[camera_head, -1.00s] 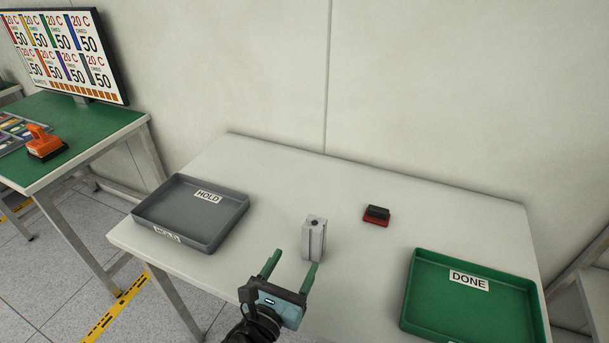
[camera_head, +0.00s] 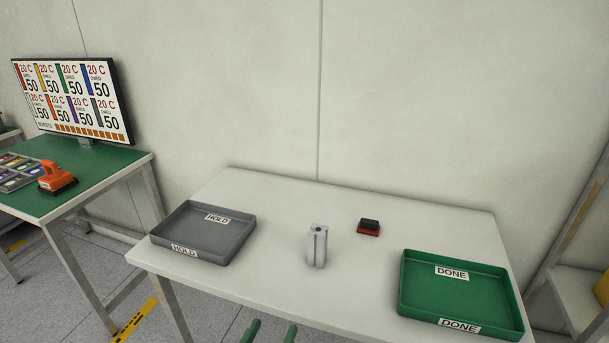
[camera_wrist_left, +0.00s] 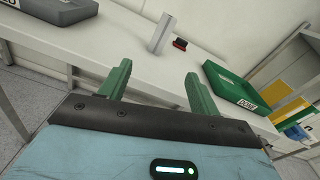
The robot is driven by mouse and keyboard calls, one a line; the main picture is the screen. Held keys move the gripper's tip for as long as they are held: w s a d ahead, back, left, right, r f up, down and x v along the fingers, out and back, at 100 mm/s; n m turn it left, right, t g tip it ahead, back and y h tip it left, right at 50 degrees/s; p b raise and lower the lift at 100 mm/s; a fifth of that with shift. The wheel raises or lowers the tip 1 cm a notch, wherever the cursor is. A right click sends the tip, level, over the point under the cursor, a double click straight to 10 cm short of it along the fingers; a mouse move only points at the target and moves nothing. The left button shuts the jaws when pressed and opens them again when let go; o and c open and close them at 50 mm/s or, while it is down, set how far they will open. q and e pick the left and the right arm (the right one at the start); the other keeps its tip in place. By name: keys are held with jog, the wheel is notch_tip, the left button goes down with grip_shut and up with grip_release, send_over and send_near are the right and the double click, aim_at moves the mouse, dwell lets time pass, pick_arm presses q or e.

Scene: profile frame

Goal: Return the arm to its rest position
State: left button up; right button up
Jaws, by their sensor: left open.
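My left gripper (camera_head: 270,331) shows only its two green fingertips at the bottom edge of the head view, in front of the white table's near edge. In the left wrist view its fingers (camera_wrist_left: 158,84) are apart with nothing between them. A silver profile piece (camera_head: 317,246) stands upright on the white table (camera_head: 270,278), beyond the gripper and apart from it. It also shows in the left wrist view (camera_wrist_left: 160,34). My right gripper is not in view.
A grey HOLD tray (camera_head: 204,232) stands at the table's left and a green DONE tray (camera_head: 460,294) at its right. A red and black block (camera_head: 369,227) lies behind the profile. A green bench (camera_head: 110,173) with an orange tool (camera_head: 57,178) and a monitor stands further left.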

pick_arm(q)
jog(key=s+a+f+n+g+y, duration=0.1)
jog(key=s+a+f+n, duration=0.3)
jog(key=n, duration=0.7)
jog(key=s+a+f+n+g+y+p, duration=0.1)
jog(key=s+a+f+n+g, duration=0.3)
jog(key=s+f+n, duration=0.4)
jog(key=s+a+f+n+g+y+p, duration=0.1)
jog(key=s+a+f+n, duration=0.4)
jog(key=s+n, duration=0.8)
jog(key=f+n+g, duration=0.1)
jog(key=n, duration=0.2)
jog(key=shift+s+a+f+g, duration=0.2)
jog(key=shift+s+f+g, duration=0.2)
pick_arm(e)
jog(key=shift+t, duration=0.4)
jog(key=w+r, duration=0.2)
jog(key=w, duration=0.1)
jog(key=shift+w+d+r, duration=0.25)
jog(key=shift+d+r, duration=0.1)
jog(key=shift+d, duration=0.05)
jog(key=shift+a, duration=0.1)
